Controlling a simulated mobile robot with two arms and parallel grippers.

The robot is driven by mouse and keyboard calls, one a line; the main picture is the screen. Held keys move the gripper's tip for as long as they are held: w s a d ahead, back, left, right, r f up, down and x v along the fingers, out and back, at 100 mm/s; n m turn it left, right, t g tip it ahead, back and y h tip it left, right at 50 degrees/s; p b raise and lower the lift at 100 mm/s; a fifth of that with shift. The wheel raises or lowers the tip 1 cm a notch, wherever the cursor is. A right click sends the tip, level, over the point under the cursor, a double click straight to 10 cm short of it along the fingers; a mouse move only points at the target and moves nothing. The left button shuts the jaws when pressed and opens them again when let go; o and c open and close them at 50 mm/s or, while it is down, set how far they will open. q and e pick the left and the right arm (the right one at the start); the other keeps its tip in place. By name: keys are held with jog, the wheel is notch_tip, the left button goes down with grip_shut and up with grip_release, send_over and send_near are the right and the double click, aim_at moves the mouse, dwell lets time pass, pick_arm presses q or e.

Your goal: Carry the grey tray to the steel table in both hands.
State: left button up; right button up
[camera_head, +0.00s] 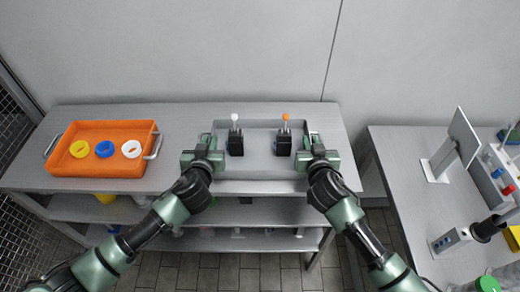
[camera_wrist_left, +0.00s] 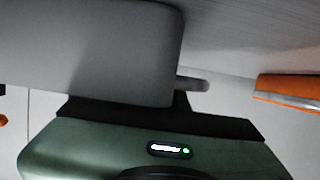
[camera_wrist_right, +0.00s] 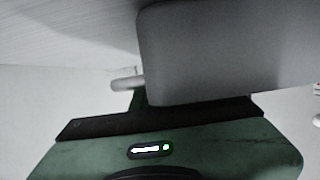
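The grey tray (camera_head: 262,166) is at the right part of a grey metal bench (camera_head: 180,114). It holds two black blocks, one with a white-topped stem (camera_head: 235,142) and one with an orange-topped stem (camera_head: 284,142). My left gripper (camera_head: 208,150) is at the tray's left end handle and my right gripper (camera_head: 312,150) at its right end handle. In the wrist views the fingers look closed around the handles, partly hidden by the tray's wall (camera_wrist_left: 100,50), (camera_wrist_right: 220,50). I cannot tell whether the tray touches the bench.
An orange tray (camera_head: 100,133) with yellow, blue and white rings stands left on the bench. A second grey table (camera_head: 405,180) stands at the right, past a gap.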

pick_arm(q)
grip_shut()
pick_arm(e)
grip_shut()
dwell(1.1)
pick_arm(q)
jog(key=shift+r, duration=0.2)
pick_arm(e)
jog(key=shift+r, duration=0.15)
